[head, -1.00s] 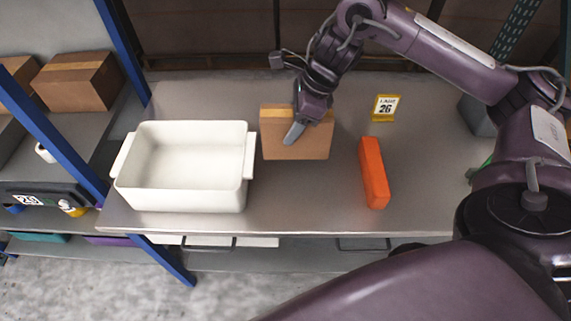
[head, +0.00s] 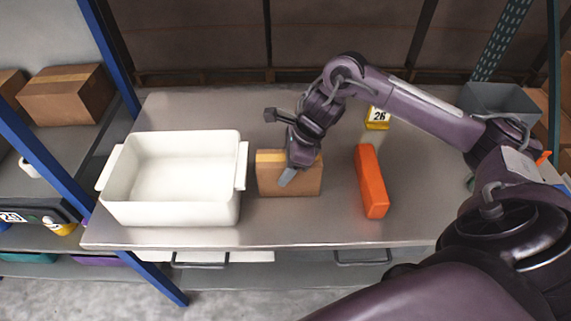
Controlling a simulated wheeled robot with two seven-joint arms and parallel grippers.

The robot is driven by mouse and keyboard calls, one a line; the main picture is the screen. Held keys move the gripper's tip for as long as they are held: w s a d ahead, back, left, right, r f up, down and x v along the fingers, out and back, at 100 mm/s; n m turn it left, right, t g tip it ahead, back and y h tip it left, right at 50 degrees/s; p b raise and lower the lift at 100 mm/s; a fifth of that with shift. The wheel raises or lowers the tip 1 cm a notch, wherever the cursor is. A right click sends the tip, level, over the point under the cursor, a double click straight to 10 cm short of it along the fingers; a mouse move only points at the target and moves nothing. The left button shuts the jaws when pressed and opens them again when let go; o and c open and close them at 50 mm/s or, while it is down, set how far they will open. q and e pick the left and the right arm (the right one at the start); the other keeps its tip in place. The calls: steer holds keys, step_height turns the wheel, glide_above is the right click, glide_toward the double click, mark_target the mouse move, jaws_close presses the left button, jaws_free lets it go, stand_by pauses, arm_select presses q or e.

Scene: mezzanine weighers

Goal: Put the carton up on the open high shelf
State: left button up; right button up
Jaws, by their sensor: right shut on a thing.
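The brown carton (head: 303,184), with a yellowish tape strip along its top, is over the grey metal table (head: 345,228), between a white tub and an orange block. My right gripper (head: 288,176) comes down over it from above and is shut on it. One grey finger lies across its front face; the other finger is hidden. I cannot tell whether the carton's underside touches the table. My left gripper is not in view. I cannot make out the open high shelf in this view.
The white tub (head: 170,212) stands close left of the carton, the orange block (head: 373,184) to its right. A yellow sign (head: 378,117) is behind, near my arm. A grey bin (head: 500,100) stands back right. Blue posts and a shelf with another carton (head: 66,93) are left.

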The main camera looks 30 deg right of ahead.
steer(key=o, duration=1.3)
steer(key=shift+c, duration=0.2)
